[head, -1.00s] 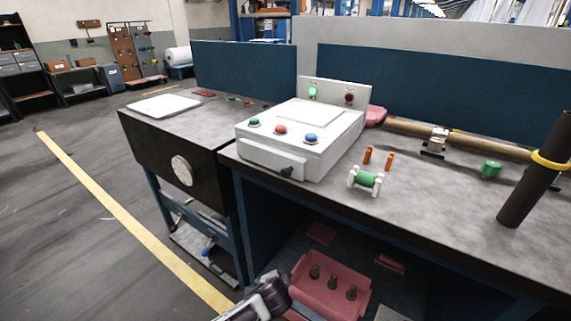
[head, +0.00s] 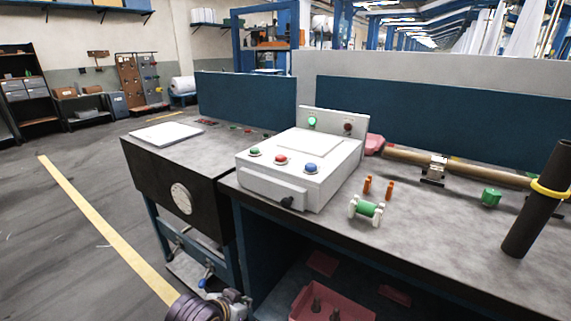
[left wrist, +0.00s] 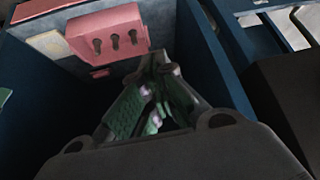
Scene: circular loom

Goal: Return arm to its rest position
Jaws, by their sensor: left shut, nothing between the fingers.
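My left gripper (head: 238,299) shows at the bottom edge of the head view, low in front of the bench and left of the red bin (head: 330,306). In the left wrist view its fingers (left wrist: 160,62) come together at the tips with nothing between them. That view also shows the red bin (left wrist: 108,33) with several dark pegs, beyond the fingertips and apart from them. My right gripper is in neither view.
The bench (head: 420,215) carries a white control box (head: 305,165) with coloured buttons, a green spool (head: 366,208), orange pegs (head: 367,185) and a dark tube (head: 538,205). A dark side table (head: 165,172) stands left. The floor with a yellow line (head: 100,225) is open beyond it.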

